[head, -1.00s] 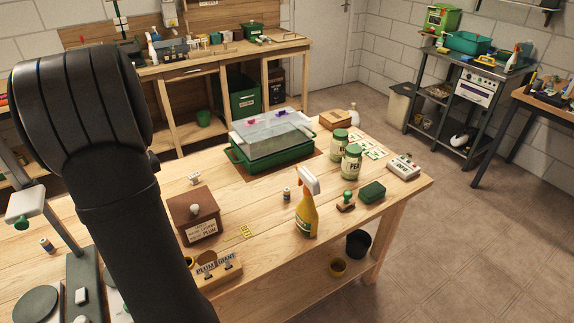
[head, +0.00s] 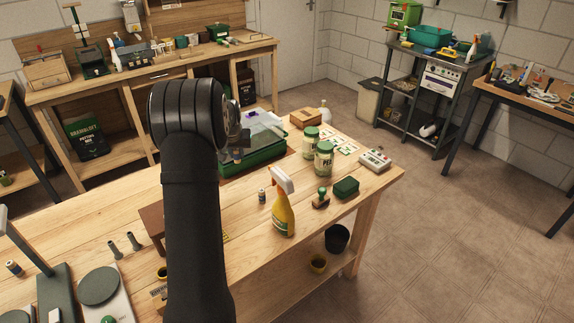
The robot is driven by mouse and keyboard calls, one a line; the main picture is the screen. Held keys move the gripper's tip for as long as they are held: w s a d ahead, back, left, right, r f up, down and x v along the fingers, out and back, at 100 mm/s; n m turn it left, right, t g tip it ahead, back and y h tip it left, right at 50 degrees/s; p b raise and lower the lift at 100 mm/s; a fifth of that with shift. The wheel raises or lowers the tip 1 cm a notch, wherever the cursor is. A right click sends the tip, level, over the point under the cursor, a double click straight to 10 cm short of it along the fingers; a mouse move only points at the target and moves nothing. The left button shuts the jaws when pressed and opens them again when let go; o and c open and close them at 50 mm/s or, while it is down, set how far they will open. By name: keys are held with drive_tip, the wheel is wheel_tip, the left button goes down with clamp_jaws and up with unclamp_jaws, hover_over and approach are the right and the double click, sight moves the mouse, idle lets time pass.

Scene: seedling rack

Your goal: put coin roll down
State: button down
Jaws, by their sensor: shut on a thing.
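My gripper (head: 238,140) shows only in part, at the right side of my dark wrist, over the green propagator tray. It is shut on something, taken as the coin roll. The held thing is mostly hidden behind my arm and too small to make out. The wooden bench (head: 90,215) lies below, with bare top to the left of my arm. My arm crosses the middle of the view and covers much of the brown box beside it.
The green propagator tray (head: 240,166) with a clear lid stands behind my gripper. A yellow spray bottle (head: 283,210), a small vial (head: 262,196), a green stamp (head: 321,196) and two jars, one of them a pea jar (head: 324,158), stand to the right. A scale plate (head: 98,284) is at front left.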

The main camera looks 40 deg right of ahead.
drive_tip(key=s+d+m, duration=0.2)
drive_tip(key=d, duration=0.5)
drive_tip(key=shift+h, duration=0.3)
drive_tip(key=f, duration=0.6)
drive_tip(key=shift+s+d+f, duration=0.15)
drive_tip(key=shift+d+f, duration=0.15)
drive_tip(key=shift+f, duration=2)
drive_tip(key=c, duration=1.3)
unclamp_jaws()
drive_tip(key=shift+f, duration=0.15)
drive_tip(key=shift+o, duration=0.2)
drive_tip(key=shift+r, duration=0.35)
drive_tip(key=v, duration=1.1)
drive_tip(key=shift+a+r, duration=0.15)
drive_tip(key=shift+r, duration=0.2)
